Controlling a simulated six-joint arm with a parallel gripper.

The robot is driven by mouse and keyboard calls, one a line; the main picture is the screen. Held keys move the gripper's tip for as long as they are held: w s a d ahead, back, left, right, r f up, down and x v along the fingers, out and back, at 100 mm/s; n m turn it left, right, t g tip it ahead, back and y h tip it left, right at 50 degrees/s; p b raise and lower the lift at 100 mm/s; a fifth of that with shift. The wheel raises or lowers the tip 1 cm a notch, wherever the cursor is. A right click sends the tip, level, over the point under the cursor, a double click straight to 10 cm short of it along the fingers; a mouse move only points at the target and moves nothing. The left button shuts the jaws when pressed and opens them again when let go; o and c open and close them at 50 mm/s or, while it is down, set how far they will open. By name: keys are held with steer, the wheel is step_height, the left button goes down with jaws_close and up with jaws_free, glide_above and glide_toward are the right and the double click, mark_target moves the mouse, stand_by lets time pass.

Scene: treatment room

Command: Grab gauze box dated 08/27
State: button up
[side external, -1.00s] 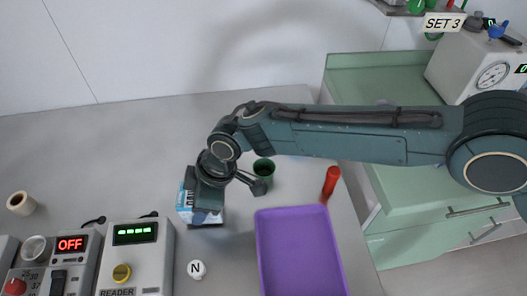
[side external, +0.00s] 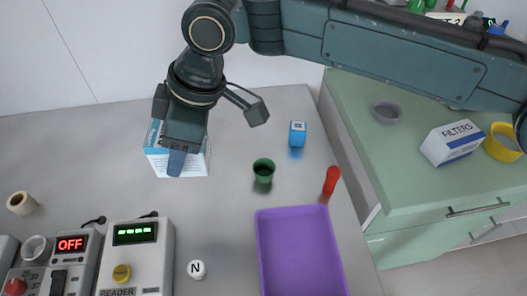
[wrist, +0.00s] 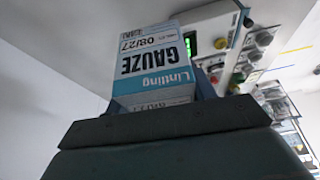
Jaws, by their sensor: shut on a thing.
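The gauze box (wrist: 155,60) is white and light blue. In the side external view the box (side external: 196,164) is held up above the grey table, partly hidden behind my gripper. My gripper (side external: 180,150) points down and is shut on the box.
A purple tray (side external: 262,255) lies at the front right of the table. A green cup (side external: 263,172), a small blue box (side external: 298,134) and a red object (side external: 331,181) stand near it. A reader device (side external: 137,262) stands at the front left. A filters box (side external: 453,142) is on the green cabinet.

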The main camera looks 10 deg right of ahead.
steer(key=shift+r, duration=0.5)
stand_by(0.4)
